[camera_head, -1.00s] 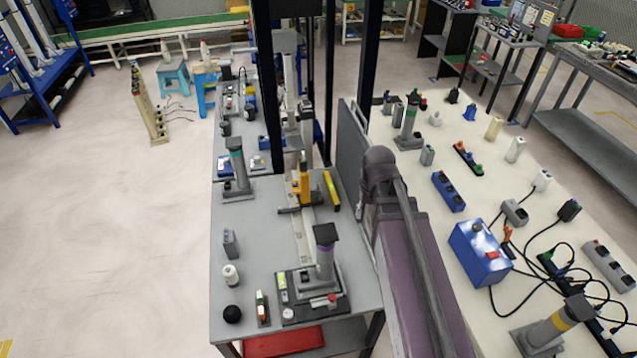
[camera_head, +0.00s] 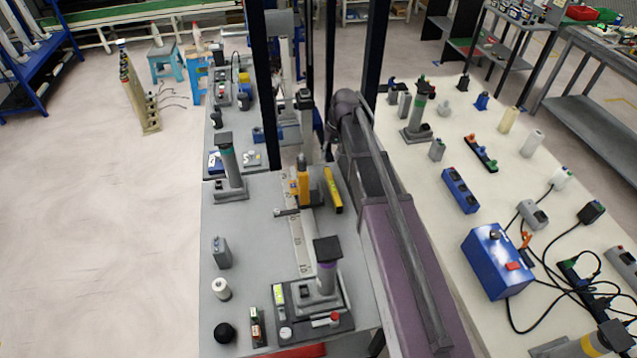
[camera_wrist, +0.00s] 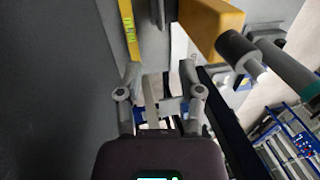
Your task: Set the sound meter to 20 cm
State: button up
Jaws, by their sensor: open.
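The sound meter looks to be the yellow upright device (camera_head: 304,188) with a grey top, standing on a pale numbered scale (camera_head: 297,240) on the grey bench. I cannot read a position from it. In the wrist view, a yellow block with a dark cylinder, likely the same meter (camera_wrist: 212,25), is at the upper right, apart from my gripper. My gripper (camera_wrist: 161,75) is open, with its two fingers spread and nothing clearly held between them. In the head view I cannot make out my gripper behind my arm.
A yellow spirit level (camera_head: 333,190) lies right of the meter and also shows in the wrist view (camera_wrist: 128,28). A post on a black base (camera_head: 327,272) stands nearer. Dark uprights (camera_head: 262,80) rise behind. A cream table (camera_head: 455,225) with several devices is at right.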

aim_at(320, 188)
jog(key=shift+s+r, duration=0.1)
jog(key=shift+f, duration=0.25)
jog(key=a+f+b, duration=0.1)
jog(key=f+b, duration=0.7)
jog(key=b, duration=0.1)
jog(key=a+f+b, duration=0.1)
jog(key=f+b, duration=0.3)
jog(key=f, duration=0.1)
jog(key=shift+s+a+b, duration=0.25)
jog(key=shift+a+b, duration=0.05)
jog(key=shift+a, duration=0.05)
dwell(0.4)
dwell(0.3)
grip_shut()
jog(key=shift+s, duration=0.1)
